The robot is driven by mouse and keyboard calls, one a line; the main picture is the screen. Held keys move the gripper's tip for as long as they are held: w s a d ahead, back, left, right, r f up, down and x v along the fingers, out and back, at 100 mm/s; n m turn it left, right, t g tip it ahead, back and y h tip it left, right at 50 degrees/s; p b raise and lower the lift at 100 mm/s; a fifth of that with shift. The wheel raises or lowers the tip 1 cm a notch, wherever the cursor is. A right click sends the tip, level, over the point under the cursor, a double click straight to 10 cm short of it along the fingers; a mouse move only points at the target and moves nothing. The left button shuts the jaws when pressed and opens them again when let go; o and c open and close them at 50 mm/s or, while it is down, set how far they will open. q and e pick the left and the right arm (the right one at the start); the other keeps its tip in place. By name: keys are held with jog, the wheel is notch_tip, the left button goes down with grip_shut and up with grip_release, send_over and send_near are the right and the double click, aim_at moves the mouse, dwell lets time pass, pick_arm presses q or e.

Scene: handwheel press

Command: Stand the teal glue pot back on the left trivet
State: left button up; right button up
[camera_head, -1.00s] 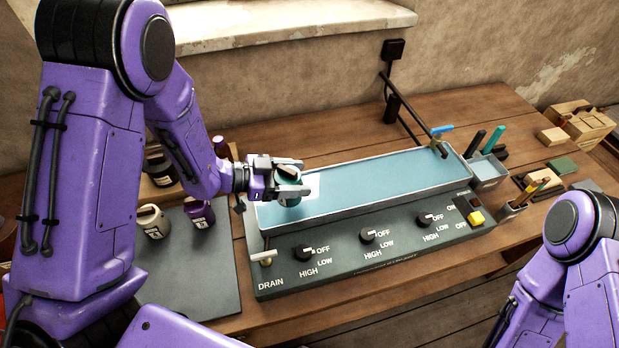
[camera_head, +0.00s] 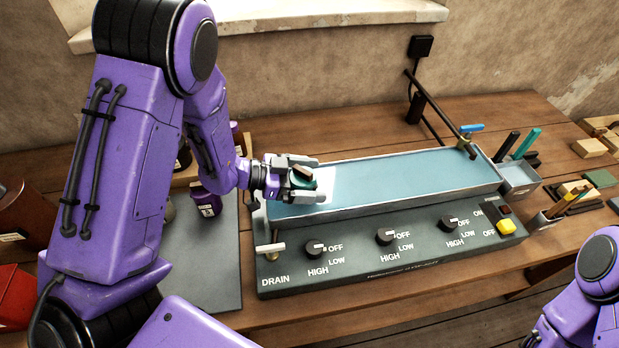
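The teal glue pot (camera_head: 301,180), with a brownish top, is between the fingers of my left gripper (camera_head: 303,178). The gripper looks shut on it, and the fingers hide much of the pot. It is over the left end of the long bath (camera_head: 410,195) of pale blue liquid. A pale square (camera_head: 326,184) shows in the bath just right of the fingers; I cannot tell if it is the left trivet. Whether the pot touches anything below is not clear. My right gripper is out of view; only part of that arm shows at the lower right.
The control panel (camera_head: 362,263) with knobs and a drain lever (camera_head: 270,248) runs along the bath's front. A dark purple pot (camera_head: 207,201) stands on a grey mat (camera_head: 205,265) at left. A tool holder (camera_head: 517,178) stands at the bath's right end.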

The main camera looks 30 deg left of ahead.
pick_arm(q)
jog(key=shift+r, duration=0.1)
jog(key=shift+r, duration=0.2)
jog(key=b+v, duration=0.1)
jog(key=v, duration=1.1)
jog(key=shift+b, duration=0.35)
